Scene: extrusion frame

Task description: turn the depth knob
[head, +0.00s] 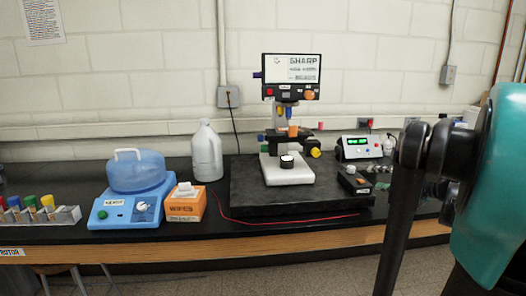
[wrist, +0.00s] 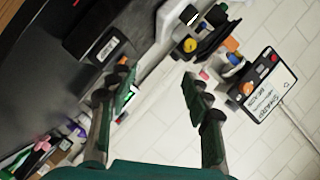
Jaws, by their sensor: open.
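The instrument stand (head: 287,125) is on a black slab on the bench, with a screen reading SHARP (head: 294,68) on top. A yellow knob (head: 315,152) sticks out from its right side, and it shows in the wrist view (wrist: 190,45). An orange knob (head: 309,95) and a red button are on the screen's lower edge. No readable label shows which is the depth knob. My gripper (wrist: 160,90) is open and empty in the wrist view, its two green-padded fingers apart. The stand and yellow knob lie ahead of the fingertips, apart from them.
A small black box (head: 354,182) and a white meter with a green display (head: 360,147) stand right of the stand. A white jug (head: 207,153), blue device (head: 135,190) and orange box (head: 186,204) stand left. A red cable (head: 270,224) lies along the front.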

